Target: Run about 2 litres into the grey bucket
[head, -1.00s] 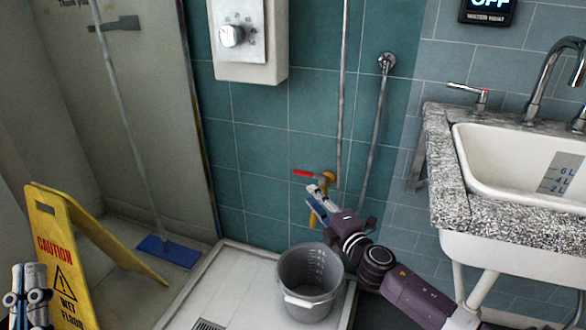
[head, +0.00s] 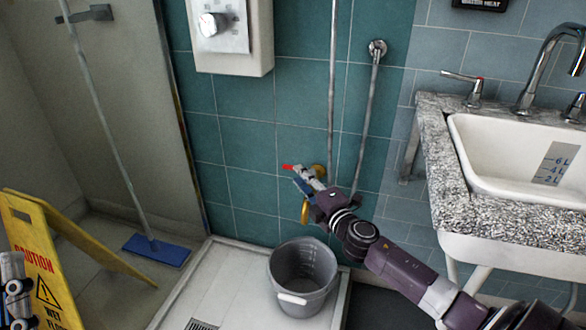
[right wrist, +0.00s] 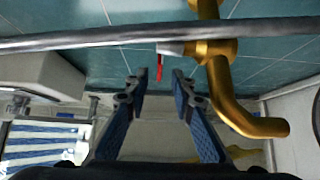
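The grey bucket (head: 287,285) stands upright on the white shower tray, with a pale handle at its front and faint marks inside. I see no water in it. Above it on the teal wall is a brass tap (head: 305,210) with a red lever (head: 287,167). My right gripper (head: 300,178) is at the tap and hides part of it. In the right wrist view its fingers (right wrist: 157,84) are open, and the red lever (right wrist: 160,66) shows in the gap near the fingertips. The brass spout (right wrist: 245,118) is to their right. My left gripper (head: 14,290) is at the left edge, its fingers unclear.
A yellow caution sign (head: 45,262) and a blue-headed mop (head: 157,249) stand at left. A white sink (head: 480,185) in a speckled counter is at right. A white control box (head: 255,45) and metal pipes (head: 333,90) are on the wall. A floor drain (head: 202,324) is beside the bucket.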

